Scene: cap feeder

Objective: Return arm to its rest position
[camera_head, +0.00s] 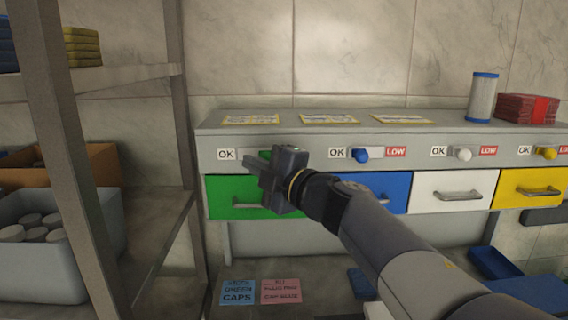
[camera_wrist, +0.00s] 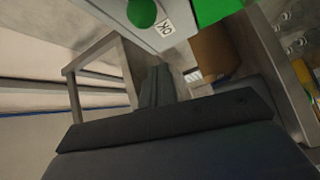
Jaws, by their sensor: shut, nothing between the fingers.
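My arm reaches in from the lower right in the head view. My gripper (camera_head: 258,180) is in front of the green drawer (camera_head: 233,197) and hides part of its front and the label strip above it. In the wrist view the gripper's fingers (camera_wrist: 157,88) are together with nothing between them. A green round knob (camera_wrist: 141,12) and an OK label (camera_wrist: 166,27) show at the top of the wrist view.
The feeder cabinet (camera_head: 380,125) also has blue (camera_head: 395,190), white (camera_head: 453,190) and yellow (camera_head: 525,188) drawers. A shelf rack post (camera_head: 65,150) stands close on the left. A grey bin (camera_head: 35,265) holds several round caps. Blue trays (camera_head: 495,262) lie at lower right.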

